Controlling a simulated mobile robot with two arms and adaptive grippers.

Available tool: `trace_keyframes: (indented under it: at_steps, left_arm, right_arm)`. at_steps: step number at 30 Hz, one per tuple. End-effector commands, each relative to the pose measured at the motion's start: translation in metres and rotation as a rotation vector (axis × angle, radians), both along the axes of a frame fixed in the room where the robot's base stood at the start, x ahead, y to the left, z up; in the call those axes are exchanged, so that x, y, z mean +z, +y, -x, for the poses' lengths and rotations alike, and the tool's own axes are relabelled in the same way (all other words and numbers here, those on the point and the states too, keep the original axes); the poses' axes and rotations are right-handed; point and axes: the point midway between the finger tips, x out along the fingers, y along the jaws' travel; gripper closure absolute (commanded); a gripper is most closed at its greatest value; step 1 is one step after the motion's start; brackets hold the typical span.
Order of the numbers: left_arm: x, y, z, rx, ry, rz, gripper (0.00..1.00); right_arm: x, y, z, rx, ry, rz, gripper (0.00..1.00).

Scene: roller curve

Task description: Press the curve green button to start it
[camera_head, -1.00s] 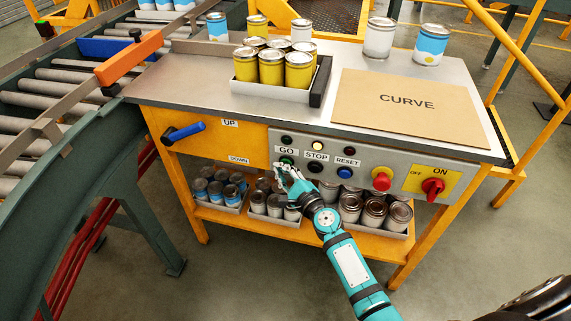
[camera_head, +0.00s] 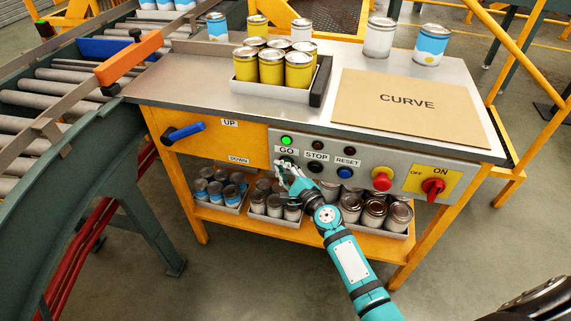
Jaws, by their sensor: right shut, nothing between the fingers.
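The control panel (camera_head: 400,165) is on the front of the metal-topped workbench under the CURVE board (camera_head: 407,103). Its GO label (camera_head: 287,153) sits at the panel's left end, and the green lamp (camera_head: 286,140) above it is lit. My right gripper (camera_head: 283,166) is shut and empty, with its fingertips at the green GO button just below the label. The fingers mostly hide the button, so I cannot tell whether they touch it. My left gripper does not show.
The black STOP button (camera_head: 315,167), blue RESET button (camera_head: 345,172), red mushroom button (camera_head: 382,180) and red ON/OFF switch (camera_head: 433,187) lie to the right. A blue-handled lever (camera_head: 185,132) is to the left. Cans fill trays on the shelf below. A roller conveyor (camera_head: 70,95) stands at left.

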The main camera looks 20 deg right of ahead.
Motion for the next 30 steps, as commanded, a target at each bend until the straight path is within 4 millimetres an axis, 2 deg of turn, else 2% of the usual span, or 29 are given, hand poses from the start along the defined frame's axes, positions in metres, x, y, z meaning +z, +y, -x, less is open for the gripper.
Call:
trace_keyframes:
  at_steps: [7,15,26,30]
  left_arm:
    - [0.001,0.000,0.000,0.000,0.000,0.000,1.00]
    - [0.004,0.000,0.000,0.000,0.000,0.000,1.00]
    - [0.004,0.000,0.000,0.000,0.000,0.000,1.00]
    - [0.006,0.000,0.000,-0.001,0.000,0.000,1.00]
  right_arm:
    - [0.000,0.001,0.002,-0.001,0.000,0.000,1.00]
    - [0.000,0.009,0.014,0.000,0.000,0.000,1.00]
    - [0.000,0.010,0.016,0.000,0.000,0.000,1.00]
    - [0.000,0.017,0.025,0.001,0.002,-0.001,1.00]
